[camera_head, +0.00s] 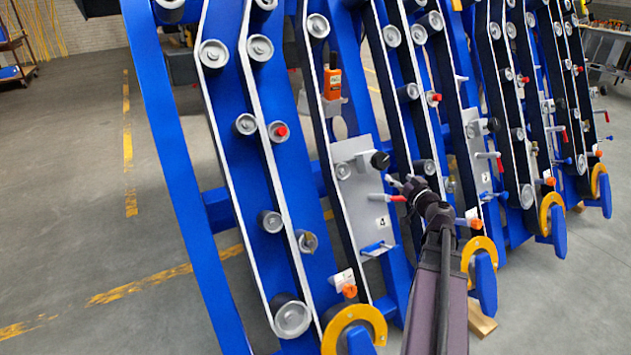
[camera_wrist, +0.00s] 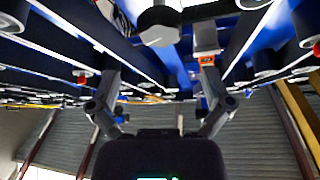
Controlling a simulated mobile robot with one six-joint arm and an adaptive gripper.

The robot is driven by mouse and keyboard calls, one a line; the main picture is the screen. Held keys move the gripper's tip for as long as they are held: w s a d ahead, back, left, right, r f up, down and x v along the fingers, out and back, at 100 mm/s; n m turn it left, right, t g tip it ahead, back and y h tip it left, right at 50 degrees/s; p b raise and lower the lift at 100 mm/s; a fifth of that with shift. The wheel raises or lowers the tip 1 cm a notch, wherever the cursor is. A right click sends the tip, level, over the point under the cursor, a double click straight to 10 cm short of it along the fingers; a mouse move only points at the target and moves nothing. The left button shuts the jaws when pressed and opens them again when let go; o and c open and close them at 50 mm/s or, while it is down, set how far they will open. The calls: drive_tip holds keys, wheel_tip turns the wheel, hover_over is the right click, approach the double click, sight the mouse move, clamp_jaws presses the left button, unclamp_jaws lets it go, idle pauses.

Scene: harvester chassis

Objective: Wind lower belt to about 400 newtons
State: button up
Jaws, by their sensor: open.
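Slanted belts (camera_head: 270,190) run over grey rollers along the blue chassis frames. A grey plate marked 4 (camera_head: 362,205) carries a black knob (camera_head: 380,160), a red-handled lever (camera_head: 396,198) and a blue bar handle (camera_head: 376,248). My gripper (camera_head: 398,184) is open just right of this plate, close to the black knob and the red lever; I cannot tell whether it touches them. In the wrist view a dark round knob (camera_wrist: 158,27) is ahead between my spread fingers (camera_wrist: 158,85), apart from them. I cannot tell which belt is the lower one, and no tension reading is legible.
An orange device (camera_head: 332,83) stands on a grey bracket above the plate. Yellow guards (camera_head: 355,325) with blue paddles line the chassis foot. Similar frames with levers and knobs crowd the right. The floor at left (camera_head: 70,200) is clear.

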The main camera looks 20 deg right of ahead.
drive_tip(key=s, duration=0.4)
drive_tip(key=a+r+n+g+y+p, duration=0.1)
drive_tip(key=a+r+g+y+p, duration=0.1)
drive_tip(key=a+p, duration=0.4)
drive_tip(key=w+a+r+n+g+y+p, duration=0.1)
drive_tip(key=a+g+p, duration=0.4)
drive_tip(key=a, duration=0.7)
drive_tip(key=a+r+n+g+y+p, duration=0.2)
drive_tip(key=a+r+g+p, duration=0.1)
drive_tip(key=a+p, duration=0.6)
drive_tip(key=shift+w+a+r+g+y, duration=0.2)
drive_tip(key=shift+r+g+y, duration=0.2)
drive_tip(key=shift+r, duration=0.25)
drive_tip(key=shift+s+a+f, duration=0.1)
